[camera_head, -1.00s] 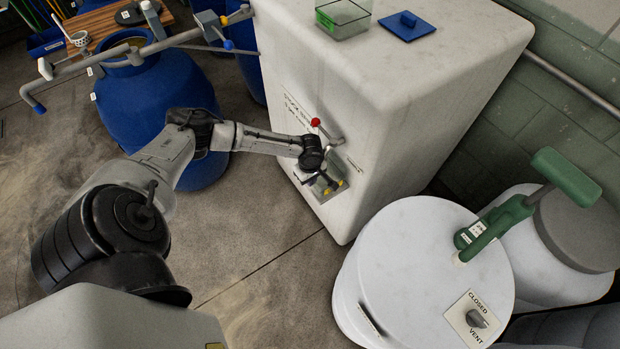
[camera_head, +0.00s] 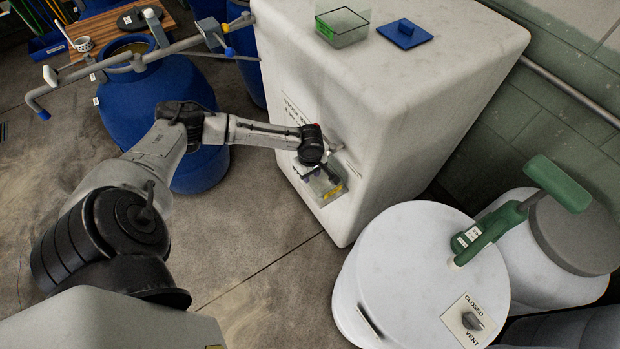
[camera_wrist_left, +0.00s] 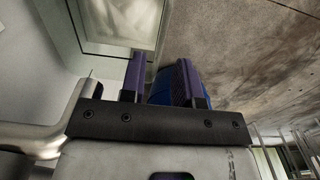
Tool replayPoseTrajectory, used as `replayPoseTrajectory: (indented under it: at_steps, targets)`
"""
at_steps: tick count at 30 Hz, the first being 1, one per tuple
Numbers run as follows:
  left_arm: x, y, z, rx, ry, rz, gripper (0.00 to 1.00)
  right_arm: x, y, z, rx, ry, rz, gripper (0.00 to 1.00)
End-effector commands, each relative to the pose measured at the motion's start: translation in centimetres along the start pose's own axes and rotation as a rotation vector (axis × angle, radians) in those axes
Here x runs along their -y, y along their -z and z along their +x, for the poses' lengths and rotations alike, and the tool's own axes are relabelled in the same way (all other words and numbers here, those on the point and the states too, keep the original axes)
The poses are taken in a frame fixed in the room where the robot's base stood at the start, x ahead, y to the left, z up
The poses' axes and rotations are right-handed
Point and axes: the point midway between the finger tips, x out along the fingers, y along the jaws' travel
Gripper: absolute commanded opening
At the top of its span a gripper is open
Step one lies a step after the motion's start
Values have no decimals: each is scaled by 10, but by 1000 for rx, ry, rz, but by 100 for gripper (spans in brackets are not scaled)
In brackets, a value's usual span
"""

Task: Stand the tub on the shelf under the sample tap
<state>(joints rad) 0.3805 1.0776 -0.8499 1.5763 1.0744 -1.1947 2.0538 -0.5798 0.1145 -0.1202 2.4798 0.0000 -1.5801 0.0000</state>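In the left wrist view, the purple fingers of that gripper (camera_wrist_left: 162,82) are apart, with the clear tub (camera_wrist_left: 122,22) beside and beyond the left finger. The sample tap (camera_head: 334,147) is mostly hidden by my wrist. My right gripper is not in view.
Another clear tub (camera_head: 343,38) with a green label and a blue lid (camera_head: 405,34) lie on top of the cabinet (camera_head: 400,100). A white drum (camera_head: 420,270) with a green handle stands at right. Blue drums (camera_head: 160,100) stand behind my left arm; the floor in front is open.

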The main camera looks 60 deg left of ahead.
Motion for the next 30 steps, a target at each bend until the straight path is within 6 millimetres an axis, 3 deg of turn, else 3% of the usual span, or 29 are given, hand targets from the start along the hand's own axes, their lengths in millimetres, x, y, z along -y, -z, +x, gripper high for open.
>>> replayPoseTrajectory:
  at_steps: [6, 14, 17, 23, 27, 30]
  targets:
    - [0, 0, -37, 1, 0, 1, 29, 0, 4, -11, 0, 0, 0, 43]
    - [3, -8, -52, 7, 2, 36, 29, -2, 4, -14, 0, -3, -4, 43]
    - [13, -40, -40, 29, 0, 185, 29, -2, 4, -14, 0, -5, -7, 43]
    - [64, -158, -11, 107, -91, 790, 29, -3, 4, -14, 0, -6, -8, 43]
    - [106, -224, -16, 106, -229, 1188, 29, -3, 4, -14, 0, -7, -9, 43]
    - [132, -249, -28, 56, -314, 1396, 29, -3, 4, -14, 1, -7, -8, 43]
